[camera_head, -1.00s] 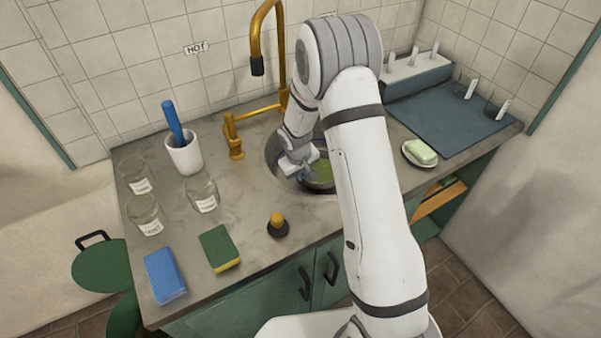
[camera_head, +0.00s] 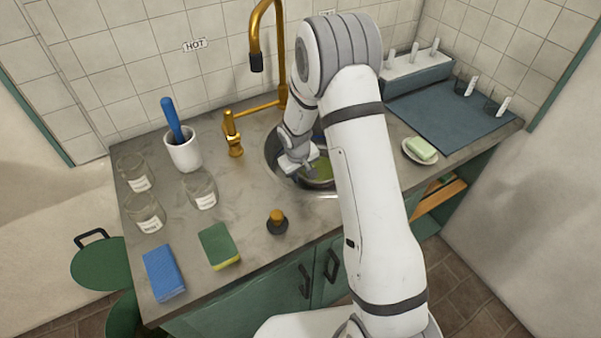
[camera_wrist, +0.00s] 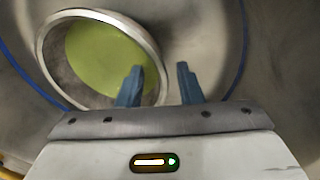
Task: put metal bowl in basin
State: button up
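The metal bowl (camera_wrist: 103,58) has a shiny rim and a green inside. It is within the round metal basin (camera_wrist: 215,30); I cannot tell whether it sits flat or leans. In the head view, the bowl (camera_head: 322,174) shows partly behind my arm, inside the sunken basin (camera_head: 272,152). My gripper (camera_wrist: 157,85) has its two blue fingers apart. The left finger overlaps the bowl's near right side, and the right finger is just outside the rim. Nothing visible is clamped between them. In the head view, my gripper (camera_head: 297,164) is low over the basin.
A gold tap (camera_head: 256,50) rises behind the basin. A soap dish (camera_head: 420,152) and blue-grey mat (camera_head: 445,115) lie right. Left are several glass jars (camera_head: 203,190), a white cup with a blue-handled tool (camera_head: 184,153), sponges (camera_head: 219,246) and a small black-based stopper (camera_head: 277,222).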

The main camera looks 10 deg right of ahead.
jog(key=s+d+r+m, duration=0.1)
jog(key=s+r, duration=0.3)
jog(key=r, duration=0.3)
jog(key=s+d+r+m, duration=0.1)
jog(key=s+d+r, duration=0.1)
jog(key=s+r, duration=0.35)
jog(key=s+d+r, duration=0.1)
jog(key=s+r, duration=0.2)
jog(key=r, duration=0.6)
jog(key=s+d+r+m, duration=0.1)
jog(key=s+r, duration=0.2)
jog(key=s, duration=0.5)
jog(key=s+d+r+m+y, duration=0.1)
jog(key=s+r, duration=0.2)
jog(key=s, duration=0.5)
jog(key=shift+s+d+m+t, duration=0.2)
jog(key=shift+s+m+t, duration=0.05)
jog(key=shift+m+t, duration=0.15)
jog(key=shift+a+r, duration=0.1)
